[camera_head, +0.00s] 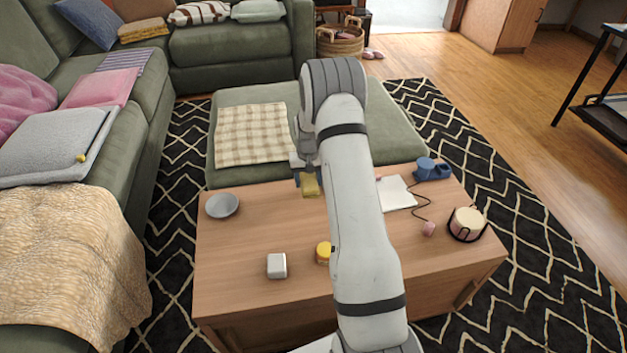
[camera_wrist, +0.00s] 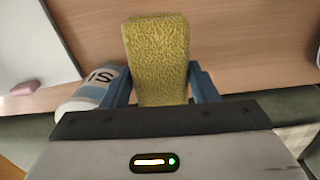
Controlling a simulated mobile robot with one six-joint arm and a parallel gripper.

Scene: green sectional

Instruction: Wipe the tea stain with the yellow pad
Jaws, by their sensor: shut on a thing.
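The yellow pad (camera_head: 310,187) is held in my gripper (camera_head: 307,178) over the far edge of the wooden coffee table (camera_head: 265,220). In the wrist view the pad (camera_wrist: 157,55) stands out between the two blue fingers of my gripper (camera_wrist: 162,88), which are shut on its sides. Whether the pad touches the tabletop, I cannot tell. No tea stain shows on the visible tabletop; my arm hides part of the table's middle.
On the table are a grey bowl (camera_head: 222,205), a white box (camera_head: 277,265), a yellow jar (camera_head: 323,252), a white board (camera_head: 396,193), a blue mug (camera_head: 427,168) and a candle holder (camera_head: 467,223). A lettered cylinder (camera_wrist: 92,90) is close beside my left finger. The table's left middle is clear.

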